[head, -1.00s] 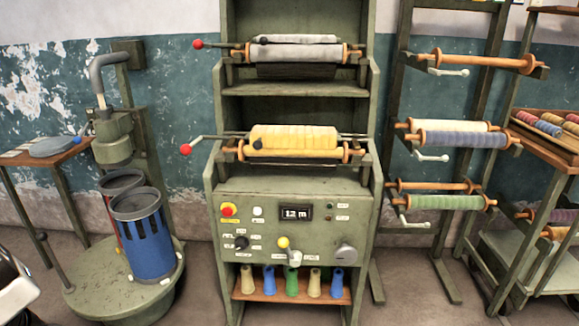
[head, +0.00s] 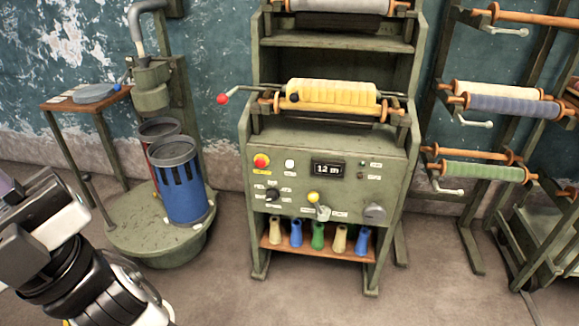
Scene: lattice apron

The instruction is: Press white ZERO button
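The white button (head: 289,164) is a small round knob on the sloped green control panel (head: 390,170) of the winding machine. It sits between the red button on a yellow base (head: 261,161) and the display (head: 328,169), which reads 12 m. The lettering by the buttons is too small to read. My arm shows at the lower left, well apart from the panel. I cannot make out the fingertips of my gripper there.
Coloured cones (head: 318,236) stand on a shelf below. A round green stand with a blue can (head: 181,185) is to the left. The floor (head: 225,285) before the machine is clear.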

